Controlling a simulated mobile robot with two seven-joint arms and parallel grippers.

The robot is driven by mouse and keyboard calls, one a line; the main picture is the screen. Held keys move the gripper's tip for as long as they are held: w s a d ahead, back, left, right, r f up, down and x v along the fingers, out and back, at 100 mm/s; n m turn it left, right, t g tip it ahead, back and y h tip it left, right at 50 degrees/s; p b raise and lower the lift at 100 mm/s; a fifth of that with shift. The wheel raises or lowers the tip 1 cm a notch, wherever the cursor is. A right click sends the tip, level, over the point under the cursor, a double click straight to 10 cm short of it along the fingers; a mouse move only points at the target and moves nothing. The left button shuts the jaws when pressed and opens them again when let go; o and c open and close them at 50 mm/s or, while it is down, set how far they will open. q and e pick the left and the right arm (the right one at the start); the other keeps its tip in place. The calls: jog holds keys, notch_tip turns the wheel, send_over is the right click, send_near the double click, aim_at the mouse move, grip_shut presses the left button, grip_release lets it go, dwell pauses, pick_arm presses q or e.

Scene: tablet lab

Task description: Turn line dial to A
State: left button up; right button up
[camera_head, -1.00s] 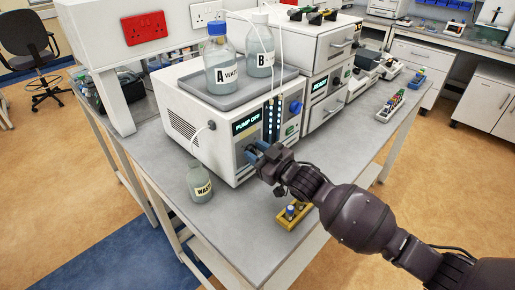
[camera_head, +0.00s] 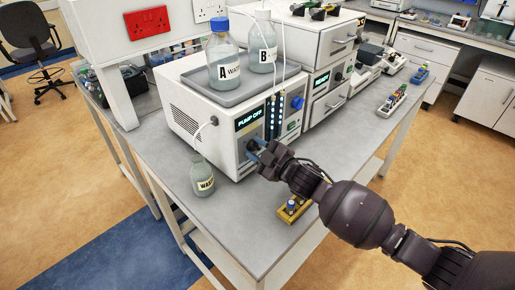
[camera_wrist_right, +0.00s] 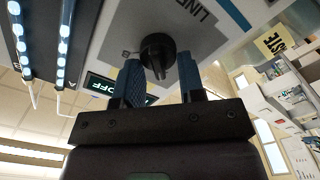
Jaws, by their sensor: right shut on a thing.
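The line dial (camera_wrist_right: 157,48) is a round black knob with a raised grip on the pump's front panel, by the printed LINE label (camera_wrist_right: 202,14) in the right wrist view. My right gripper (camera_wrist_right: 160,72) has its two blue fingers on either side of the dial and is shut on it. In the head view the right gripper (camera_head: 256,151) reaches the lower front of the white pump (camera_head: 190,120) and largely hides the dial. The dial's A mark and pointing direction cannot be made out. My left gripper is not in view.
The pump's display (camera_head: 249,118) reads PUMP OFF. Bottles A (camera_head: 223,62) and B (camera_head: 262,48) stand in the tray on top, with thin tubes. A waste bottle (camera_head: 202,179) stands left of the gripper. A yellow rack (camera_head: 293,209) sits near the bench edge.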

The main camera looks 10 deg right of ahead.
dwell(0.3)
jog(key=o, duration=0.9)
jog(key=shift+c, duration=0.2)
notch_tip(320, 180, up, 20)
